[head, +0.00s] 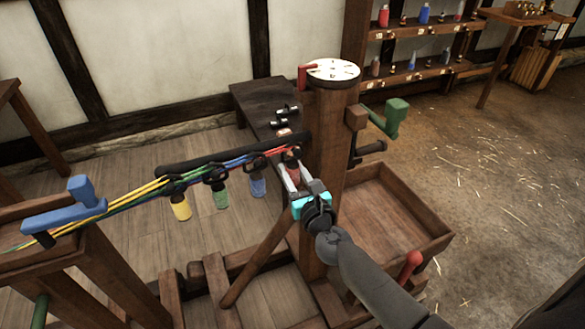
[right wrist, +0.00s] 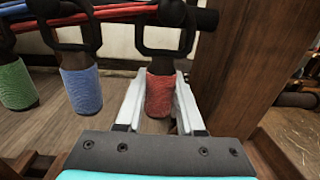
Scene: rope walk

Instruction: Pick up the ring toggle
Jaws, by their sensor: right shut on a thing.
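Toggles with coloured wraps hang from black rings under a dark bar. The red-wrapped toggle (right wrist: 160,96) is at the right end of the row, beside the wooden post. My right gripper (right wrist: 161,100) is shut on its red wrap, one pale finger on each side, with the ring above the fingers. The head view shows my right gripper (head: 296,178) at the same toggle, mostly covering it. Left of it hang a blue toggle (head: 258,187), a green toggle (head: 221,199) and a yellow toggle (head: 180,207). My left gripper is not in view.
Coloured cords (head: 135,194) run from the rings to the blue handle (head: 75,205) at left. The post (head: 328,140) carries a white dial (head: 333,70) and a green crank (head: 393,118). A wooden tray (head: 385,215) lies right of it.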

